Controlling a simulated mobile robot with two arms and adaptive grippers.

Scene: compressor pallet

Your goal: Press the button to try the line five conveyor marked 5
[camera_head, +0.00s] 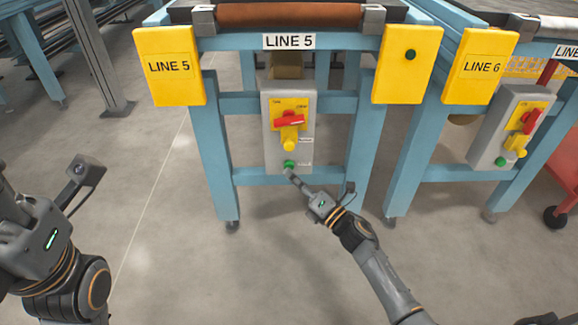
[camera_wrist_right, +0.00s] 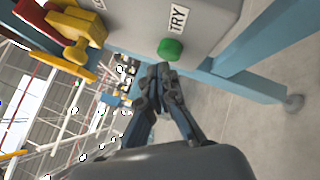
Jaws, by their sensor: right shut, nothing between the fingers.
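The line 5 conveyor (camera_head: 290,14) has blue legs and a white LINE 5 label (camera_head: 289,41). A grey control box (camera_head: 275,132) hangs under it, with a red switch and yellow lock. Its green button (camera_head: 289,164) is low on the box; in the right wrist view the green button (camera_wrist_right: 171,49) sits beside the word TRY. My right gripper (camera_head: 291,177) is shut and empty, its tips (camera_wrist_right: 160,72) just short of or at the button; I cannot tell if they touch. My left gripper (camera_head: 40,235) is low at the left, its fingers not clearly seen.
The line 6 control box (camera_head: 510,127) with a similar green button stands to the right. Open floor lies in front.

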